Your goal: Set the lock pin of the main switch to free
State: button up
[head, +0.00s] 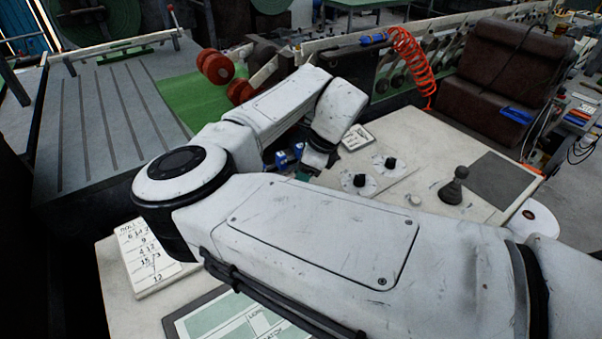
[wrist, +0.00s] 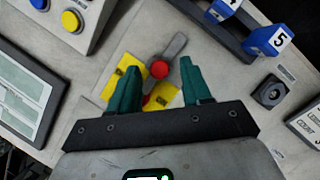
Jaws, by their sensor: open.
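In the wrist view, the main switch has a yellow plate (wrist: 111,82) with a grey handle (wrist: 174,46) lying across it at a slant. More red shows lower down, near the gripper's palm. My gripper (wrist: 160,67) is open, its two teal fingers on either side of the red knob, with nothing held. Whether the fingertips touch anything I cannot tell. The gripper's palm hides the plate's lower part. In the head view, my arm hides the switch and most of the gripper.
A rack with blue number tags (wrist: 280,40) stands close on the right, with a black knob (wrist: 269,92) below it. A box with a yellow button (wrist: 71,20) and a framed sheet (wrist: 20,103) lie left. The head view shows a joystick (head: 454,187) on the desk.

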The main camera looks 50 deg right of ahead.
jog(key=shift+c, duration=0.2)
grip_shut()
dwell(0.3)
